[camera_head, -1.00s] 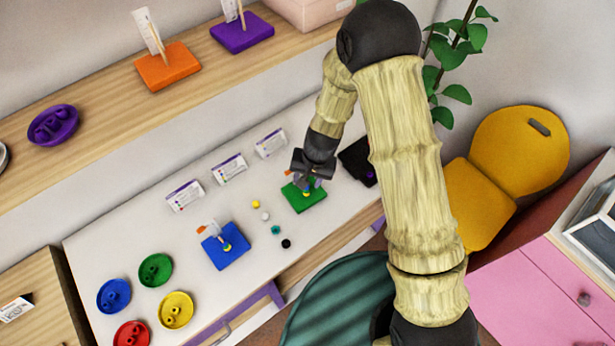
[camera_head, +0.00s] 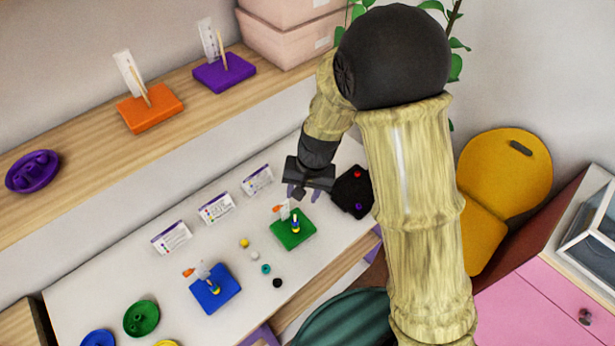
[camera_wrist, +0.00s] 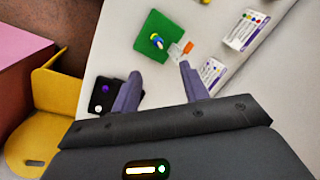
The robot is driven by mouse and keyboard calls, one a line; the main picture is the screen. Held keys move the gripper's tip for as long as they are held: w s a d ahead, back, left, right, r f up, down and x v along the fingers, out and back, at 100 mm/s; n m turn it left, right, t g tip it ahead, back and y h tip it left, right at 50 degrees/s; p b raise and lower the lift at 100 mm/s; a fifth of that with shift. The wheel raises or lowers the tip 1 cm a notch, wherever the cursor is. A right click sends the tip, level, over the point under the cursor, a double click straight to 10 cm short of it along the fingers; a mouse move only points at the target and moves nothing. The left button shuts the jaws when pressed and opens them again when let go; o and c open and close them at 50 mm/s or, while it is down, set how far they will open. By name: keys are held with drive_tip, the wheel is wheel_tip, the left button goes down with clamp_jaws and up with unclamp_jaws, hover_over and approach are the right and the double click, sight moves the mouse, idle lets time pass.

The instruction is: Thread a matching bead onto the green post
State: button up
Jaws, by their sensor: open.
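The green board (camera_head: 305,238) lies on the white table, its post (camera_head: 295,222) upright with a small orange-and-white tag beside it. Yellow and dark blue show on the post; I cannot tell the separate beads exactly. The board also shows in the wrist view (camera_wrist: 150,28), beyond my fingers. My gripper (camera_head: 303,194) is open, with nothing between the fingers, above and behind the board, apart from the post. Loose beads lie in a row left of the board: yellow (camera_head: 244,243), white (camera_head: 254,256), teal (camera_head: 265,269) and black (camera_head: 277,283).
A blue board (camera_head: 228,295) with its own post stands front left. A black tray (camera_head: 345,203) holding a red and a purple bead lies right of the green board. Several printed cards (camera_head: 216,208) stand behind. A green dish (camera_head: 141,318) is at the lower left.

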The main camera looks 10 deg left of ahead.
wheel_tip(320, 180, up, 6)
drive_tip(key=d, duration=0.1)
drive_tip(key=shift+d, duration=0.1)
idle(0.8)
drive_tip(key=s+d+r+t+h, duration=0.1)
drive_tip(key=s+d, duration=0.2)
drive_tip(key=d, duration=0.8)
drive_tip(key=s+d+r+t+h, duration=0.1)
drive_tip(key=s+d, duration=0.3)
drive_tip(key=d, duration=0.7)
drive_tip(key=shift+r+t+b, duration=0.3)
drive_tip(key=shift+b, duration=0.15)
drive_tip(key=shift+c, duration=0.8)
drive_tip(key=shift+w, duration=0.1)
